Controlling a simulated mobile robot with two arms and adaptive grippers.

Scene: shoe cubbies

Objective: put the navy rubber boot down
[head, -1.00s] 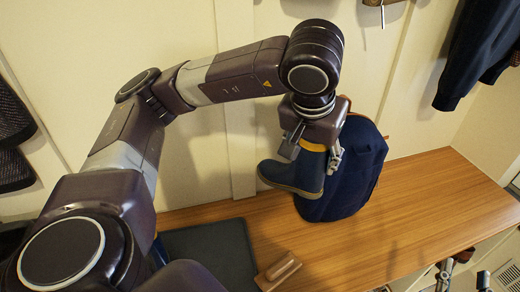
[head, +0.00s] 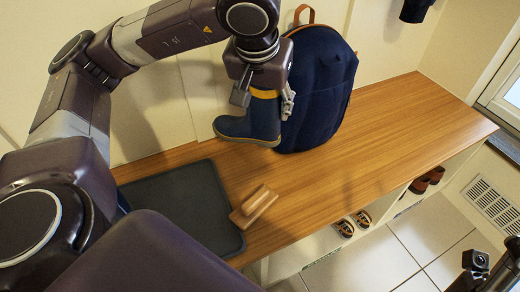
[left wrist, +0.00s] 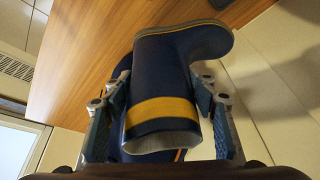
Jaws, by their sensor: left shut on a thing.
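The navy rubber boot (head: 252,122) has a yellow band near its top and a pale sole edge. My left gripper (head: 262,92) is shut on its shaft from above, and the boot hangs upright with its toe to the left. In the left wrist view the boot (left wrist: 160,75) sits between the two fingers of the left gripper (left wrist: 162,115). The boot shows in front of the navy backpack; I cannot tell the exact gap below its sole. My right gripper (head: 474,262) is at the lower right, away from the boot; its fingers are not clear.
The wooden bench top (head: 385,120) is clear on the right. A navy backpack (head: 320,85) stands on it against the wall. A dark grey mat (head: 185,200) and a wooden brush (head: 253,207) lie at the left. Sandals (head: 352,223) and brown shoes (head: 427,180) are in the cubbies below.

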